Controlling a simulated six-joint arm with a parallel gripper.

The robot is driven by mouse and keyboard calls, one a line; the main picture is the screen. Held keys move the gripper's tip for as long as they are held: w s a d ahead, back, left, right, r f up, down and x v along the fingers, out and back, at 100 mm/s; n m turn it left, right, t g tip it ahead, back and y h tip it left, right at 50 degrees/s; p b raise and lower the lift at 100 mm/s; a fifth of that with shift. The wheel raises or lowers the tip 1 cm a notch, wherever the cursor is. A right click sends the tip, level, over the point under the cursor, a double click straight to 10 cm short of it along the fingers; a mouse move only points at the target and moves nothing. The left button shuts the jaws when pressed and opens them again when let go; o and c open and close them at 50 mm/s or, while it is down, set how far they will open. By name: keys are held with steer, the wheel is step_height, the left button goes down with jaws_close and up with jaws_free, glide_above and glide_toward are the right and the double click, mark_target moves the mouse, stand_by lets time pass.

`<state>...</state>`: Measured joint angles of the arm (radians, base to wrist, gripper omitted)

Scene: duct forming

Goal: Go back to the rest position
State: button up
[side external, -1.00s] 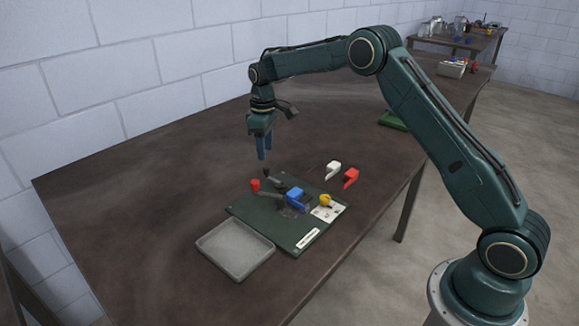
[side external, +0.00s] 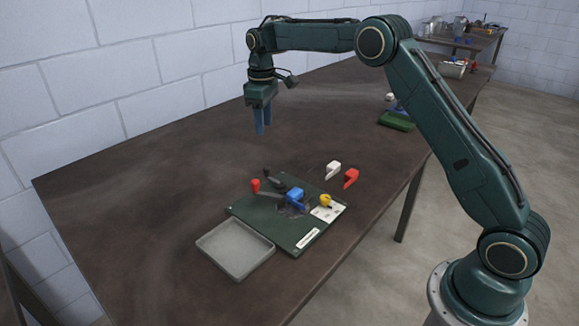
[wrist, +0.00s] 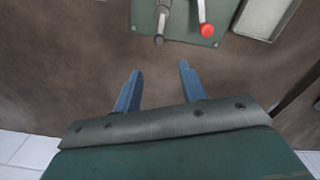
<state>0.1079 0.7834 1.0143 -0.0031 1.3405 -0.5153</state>
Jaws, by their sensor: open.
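My gripper (side external: 263,122) is raised above the brown table, up and to the left of the green board, with its blue fingers pointing down. In the wrist view my gripper (wrist: 160,85) has its two fingers apart with nothing between them. The green board (side external: 299,236) lies on the table and carries a red-knobbed lever (side external: 255,185), a dark handle, a blue part (side external: 296,196) and a yellow part (side external: 325,200) by a white plate. The board's edge (wrist: 185,27) and the red knob (wrist: 207,30) also show in the wrist view.
A grey tray (side external: 236,248) sits beside the board at its left. A white piece (side external: 333,168) and a red piece (side external: 351,178) lie on the table behind it. A green block (side external: 397,121) is farther back. The table left of the board is bare.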

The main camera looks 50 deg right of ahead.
steer(key=s+a+r+m+t, duration=0.1)
steer(key=s+a+r, duration=0.1)
steer(key=s+r, duration=0.65)
steer(key=s+a+r+m+t, duration=0.1)
steer(key=s+a+r+t, duration=0.1)
steer(key=s+r, duration=0.65)
steer(key=s+a+f+m+t, duration=0.1)
steer(key=s+f, duration=0.3)
steer(key=s, duration=0.8)
steer(key=s+a+f+m+t, duration=0.1)
steer(key=s+f, duration=0.3)
steer(key=s, duration=0.8)
steer(key=shift+a+f+m+t, duration=0.15)
steer(key=shift+m+t, duration=0.15)
steer(key=shift+m, duration=0.1)
